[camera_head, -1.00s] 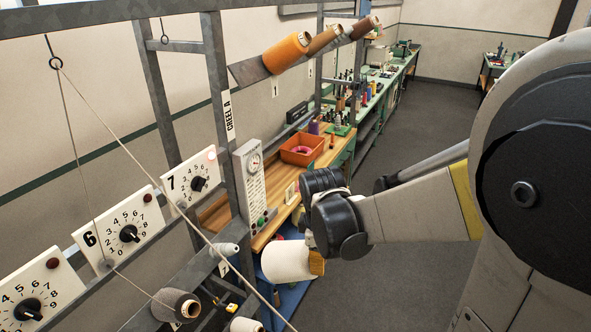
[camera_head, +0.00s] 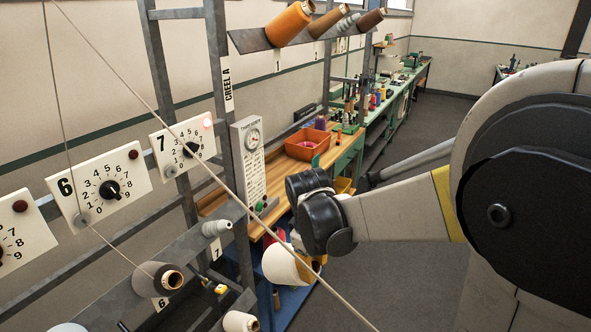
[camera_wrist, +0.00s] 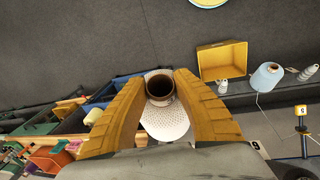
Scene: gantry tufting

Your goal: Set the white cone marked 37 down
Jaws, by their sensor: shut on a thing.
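My gripper (camera_wrist: 160,92) is shut on a white cone (camera_wrist: 166,121), with one yellow finger on each side of it. The cone's dark, brown-rimmed open end faces the wrist camera's upper side. In the head view the white cone (camera_head: 281,264) hangs tilted below my dark wrist, in the air beside the creel frame, partly hidden by the gripper. No number can be read on the cone.
A grey empty creel holder (camera_head: 216,228) sticks out above the label 7. A dark cone (camera_head: 165,278) and a pale cone (camera_head: 240,321) sit on the creel. A wooden bench with an orange bin (camera_head: 309,145) stands behind. A slanting yarn crosses in front.

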